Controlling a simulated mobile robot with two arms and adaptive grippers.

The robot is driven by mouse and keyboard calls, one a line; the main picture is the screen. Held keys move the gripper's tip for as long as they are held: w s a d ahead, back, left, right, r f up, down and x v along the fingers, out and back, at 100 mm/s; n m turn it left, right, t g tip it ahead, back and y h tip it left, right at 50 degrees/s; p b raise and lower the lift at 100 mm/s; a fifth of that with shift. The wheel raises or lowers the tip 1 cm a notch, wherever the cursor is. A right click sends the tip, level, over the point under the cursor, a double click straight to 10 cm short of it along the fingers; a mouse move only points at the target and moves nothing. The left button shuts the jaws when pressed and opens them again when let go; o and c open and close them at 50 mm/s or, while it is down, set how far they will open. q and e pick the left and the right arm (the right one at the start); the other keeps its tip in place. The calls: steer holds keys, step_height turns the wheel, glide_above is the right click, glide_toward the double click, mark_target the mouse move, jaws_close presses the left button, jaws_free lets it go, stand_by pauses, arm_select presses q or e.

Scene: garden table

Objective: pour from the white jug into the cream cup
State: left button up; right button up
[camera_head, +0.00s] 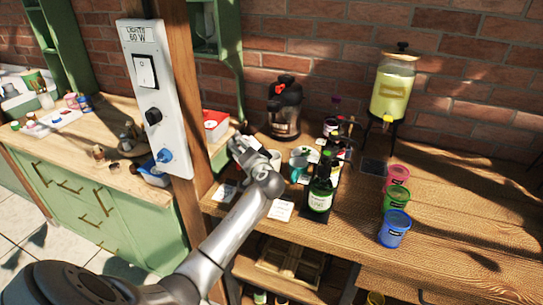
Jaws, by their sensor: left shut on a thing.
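My left gripper (245,147) is at the left end of the wooden counter, beside the post. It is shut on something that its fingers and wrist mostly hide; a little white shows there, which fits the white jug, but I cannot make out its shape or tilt. A pale round rim (309,153) shows right of the gripper, behind a teal mug (299,171); I cannot tell whether it is the cream cup. My right gripper is not in view.
Green (397,197), pink and blue (394,230) cups stand farther right. The post (181,190) is close on the left. The counter's right side is clear.

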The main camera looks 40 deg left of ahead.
arm_select(q)
steer(key=shift+w+r+m+p, duration=0.15)
steer(key=shift+m+p, duration=0.15)
steer(key=shift+p, duration=0.2)
stand_by(0.5)
steer(key=n+b, duration=0.1)
steer(key=b, duration=0.1)
steer(key=s+n+t+b, duration=0.1)
steer(key=n+b, duration=0.1)
steer(key=b, duration=0.1)
steer(key=s+a+f+n+b, duration=0.1)
steer(key=b, duration=0.2)
steer(key=shift+s, duration=0.1)
steer(key=shift+s+r+n+t, duration=0.1)
steer(key=shift+r+n+t, duration=0.2)
steer(key=shift+r+n, duration=0.1)
steer(key=shift+s+a+n+b, duration=0.3)
steer(key=shift+s+n+b, duration=0.35)
steer(key=shift+b, duration=0.35)
steer(key=shift+s+a+n+t+b, duration=0.15)
steer(key=shift+n+t+b, duration=0.15)
steer(key=shift+n+b, duration=0.25)
steer(key=shift+f, duration=0.1)
